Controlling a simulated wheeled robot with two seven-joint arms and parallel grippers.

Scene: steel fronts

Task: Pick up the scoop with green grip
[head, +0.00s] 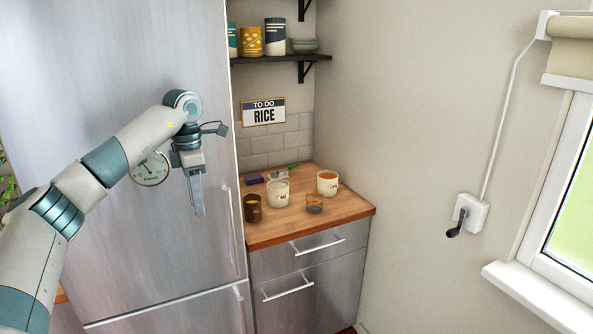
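The scoop with green grip (291,167) lies at the back of the wooden counter (345,212). Its green grip points to the back right, and its pale head lies behind a cream canister (278,195), which may hide part of it. My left gripper (197,212) hangs fingers down in front of the fridge door, left of the counter and well apart from the scoop. It holds nothing that I can see. Its fingers are seen edge-on, so their gap cannot be made out. My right gripper is not in view.
A brown jar (252,209), a second cream canister (327,183) with orange contents, a small bowl (314,204) and a purple block (254,179) crowd the counter. The fridge (130,265) stands left, a wall right. A dark shelf (285,59) hangs above. The front right counter is clear.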

